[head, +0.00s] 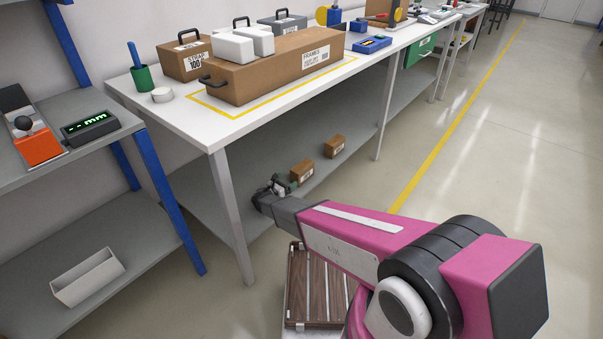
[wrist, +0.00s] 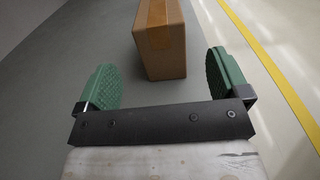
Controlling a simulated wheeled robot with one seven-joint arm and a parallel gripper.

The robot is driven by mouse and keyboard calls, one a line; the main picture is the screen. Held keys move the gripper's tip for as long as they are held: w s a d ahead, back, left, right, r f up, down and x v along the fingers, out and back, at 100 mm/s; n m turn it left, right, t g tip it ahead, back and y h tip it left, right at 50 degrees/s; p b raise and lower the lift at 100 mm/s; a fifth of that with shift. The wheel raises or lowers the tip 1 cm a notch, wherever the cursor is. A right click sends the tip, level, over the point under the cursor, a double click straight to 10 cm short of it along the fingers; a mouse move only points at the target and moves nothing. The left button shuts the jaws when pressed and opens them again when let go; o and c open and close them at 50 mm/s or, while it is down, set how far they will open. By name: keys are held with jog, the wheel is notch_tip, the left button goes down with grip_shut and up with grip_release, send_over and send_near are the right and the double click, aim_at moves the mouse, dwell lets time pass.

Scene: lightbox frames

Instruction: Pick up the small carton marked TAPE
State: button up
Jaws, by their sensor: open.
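Two small brown cartons with white labels stand on the grey lower shelf in the head view: a nearer one (head: 302,171) and a farther one (head: 335,146). The print on both labels is too small to read. My gripper (head: 283,184) is over that shelf, just left of the nearer carton. In the wrist view a taped brown carton (wrist: 162,40) stands ahead, between the lines of the two green fingers of my open gripper (wrist: 160,65). The carton is ahead of the fingers, with gaps on both sides. No label shows on it there.
The white tabletop (head: 190,118) is above the shelf (head: 235,190), with a leg (head: 232,215) at its near corner. A large carton marked FRAMES (head: 265,75) lies on the tabletop. A yellow floor line (head: 440,135) runs at right. The shelf around the small cartons looks clear.

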aim_at(298, 171)
jog(key=x, duration=0.9)
jog(key=shift+w+d+r, duration=0.15)
jog(key=shift+w+r, duration=0.05)
jog(key=c, duration=1.2)
